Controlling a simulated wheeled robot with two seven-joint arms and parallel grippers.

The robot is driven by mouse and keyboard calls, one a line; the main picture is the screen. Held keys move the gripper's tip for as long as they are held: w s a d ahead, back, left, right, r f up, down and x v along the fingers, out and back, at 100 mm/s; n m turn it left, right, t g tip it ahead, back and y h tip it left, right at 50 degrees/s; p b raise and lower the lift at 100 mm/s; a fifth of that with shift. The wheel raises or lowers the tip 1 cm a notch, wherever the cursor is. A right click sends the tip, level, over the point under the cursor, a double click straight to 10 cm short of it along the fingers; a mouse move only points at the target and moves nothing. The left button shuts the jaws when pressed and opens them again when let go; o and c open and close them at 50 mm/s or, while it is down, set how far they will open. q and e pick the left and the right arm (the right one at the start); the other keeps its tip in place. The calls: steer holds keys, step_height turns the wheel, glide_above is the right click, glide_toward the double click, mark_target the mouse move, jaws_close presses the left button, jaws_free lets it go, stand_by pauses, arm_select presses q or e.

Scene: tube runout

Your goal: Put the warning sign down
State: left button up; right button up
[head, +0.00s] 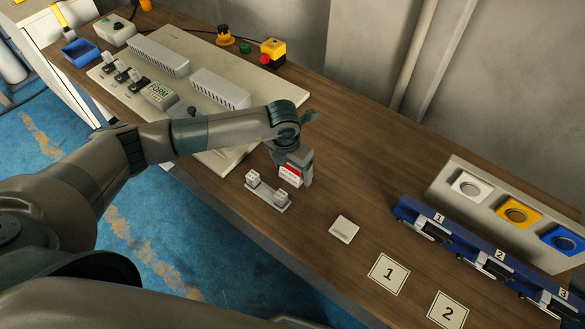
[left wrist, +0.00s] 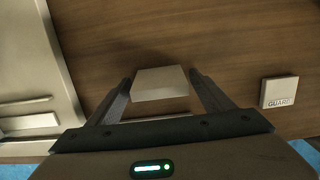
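The warning sign (head: 290,175) is a small red and white plate at my left gripper (head: 306,172), above the brown table. In the left wrist view its pale plate (left wrist: 160,83) fills the gap between the fingertips of my left gripper (left wrist: 160,86), which look closed on its sides. I cannot tell whether its lower edge touches the table. A small grey stand (head: 267,194) with two white blocks is just beside it, nearer the table's front edge. My right gripper is not in view.
A pale square pad (head: 344,229) lettered GUARD (left wrist: 278,92) lies to the right. Cards 1 (head: 388,274) and 2 (head: 447,312) lie beyond it, near a blue rail (head: 470,247). A beige panel (head: 270,89) with grey housings is at left. Bare wood lies between.

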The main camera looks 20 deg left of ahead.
mark_target(289, 179)
arm_select(q)
steer(key=shift+r, duration=0.2)
steer(key=shift+r, duration=0.15)
step_height(289, 179, up, 12)
steer(key=s+b, duration=0.1)
steer(key=b, duration=0.3)
steer(key=shift+s+a+f, duration=0.2)
steer(key=shift+s+a, duration=0.15)
